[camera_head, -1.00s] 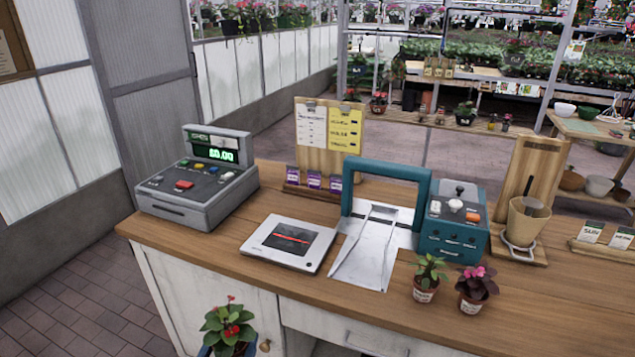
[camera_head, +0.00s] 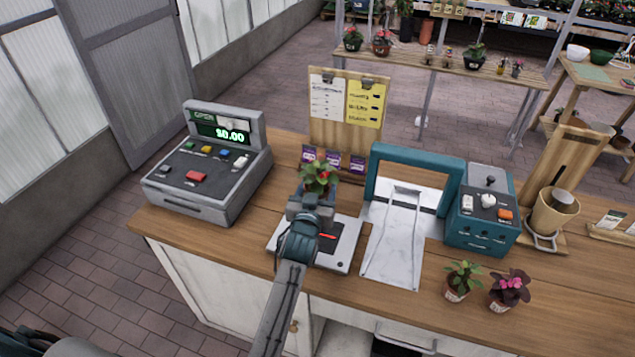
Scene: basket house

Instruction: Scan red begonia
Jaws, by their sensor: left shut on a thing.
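A potted plant with green leaves and a few red flowers, the red begonia (camera_head: 317,174), is held over the counter. My left gripper (camera_head: 312,198) is shut on it, above the flat white scanner (camera_head: 348,248) with a dark window and a red line. My gripper and forearm hide part of the scanner. I cannot tell whether the pot touches it. The grey cash register (camera_head: 207,165) stands to the left, its display reading $0.00. My right gripper is not in view.
A teal arch (camera_head: 412,160) over a metal chute and a teal control box (camera_head: 482,220) stand right of the scanner. Two small potted plants (camera_head: 462,282) (camera_head: 510,291) sit near the counter's front edge. A notice board (camera_head: 346,105) and purple packets (camera_head: 333,160) are behind.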

